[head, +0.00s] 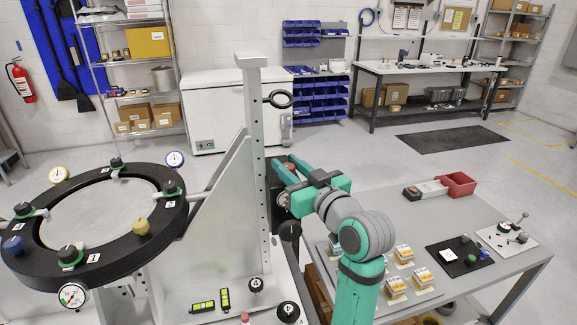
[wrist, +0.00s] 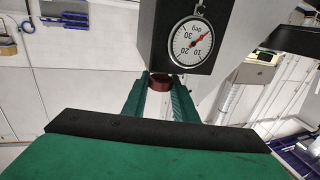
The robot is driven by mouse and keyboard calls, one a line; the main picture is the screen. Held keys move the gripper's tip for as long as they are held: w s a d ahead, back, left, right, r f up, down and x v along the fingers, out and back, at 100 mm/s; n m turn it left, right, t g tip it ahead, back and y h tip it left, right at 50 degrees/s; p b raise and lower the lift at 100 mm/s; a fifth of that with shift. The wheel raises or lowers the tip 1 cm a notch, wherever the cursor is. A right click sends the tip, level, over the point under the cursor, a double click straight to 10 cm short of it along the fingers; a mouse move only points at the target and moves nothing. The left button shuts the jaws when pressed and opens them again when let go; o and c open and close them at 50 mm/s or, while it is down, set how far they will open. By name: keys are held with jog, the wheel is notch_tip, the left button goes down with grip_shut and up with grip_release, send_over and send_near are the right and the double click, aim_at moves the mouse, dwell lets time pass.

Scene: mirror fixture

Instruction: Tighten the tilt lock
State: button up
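A dark red knob (wrist: 160,82), which looks like the tilt lock, sits under a black block (wrist: 160,30) in the wrist view. A round dial marked "deg" (wrist: 192,42) is on that block, its red needle pointing up and right. My gripper (wrist: 160,92) has one teal finger on each side of the knob, and both tips appear to touch it. In the head view my gripper (head: 289,172) is at the right side of the upright grey post (head: 252,120), with a bit of red between the fingers. My arm hides part of the fixture there.
A black ring (head: 170,215) with several knobs and dials stands at the left. A black knob (head: 289,231) sticks out below my gripper.

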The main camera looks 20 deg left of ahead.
jog(key=shift+m+t+h, duration=0.3)
jog(key=shift+t, duration=0.1)
jog(key=m+t+h, duration=0.1)
jog(key=m+h, duration=0.1)
jog(key=m+t+h, duration=0.2)
jog(key=h, duration=0.1)
jog(key=shift+s+a+t, duration=0.1)
jog(key=shift+a+t, duration=0.1)
jog(key=shift+t, duration=0.1)
jog(key=m+h, duration=0.1)
jog(key=h, duration=0.1)
jog(key=m+t+h, duration=0.1)
jog(key=m+h, duration=0.1)
jog(key=shift+t+h, duration=0.3)
jog(key=shift+h, duration=0.1)
jog(key=m+h, duration=0.4)
jog(key=h, duration=0.2)
jog(key=shift+d+m+g+h, duration=0.1)
jog(key=shift+m+g+h, duration=0.4)
jog(key=shift+m+h, duration=0.75)
jog(key=shift+m+g+h, duration=0.5)
jog(key=shift+m+h, duration=0.25)
jog(key=shift+h, duration=1)
jog(key=o, duration=1.1)
jog(key=shift+f, duration=0.1)
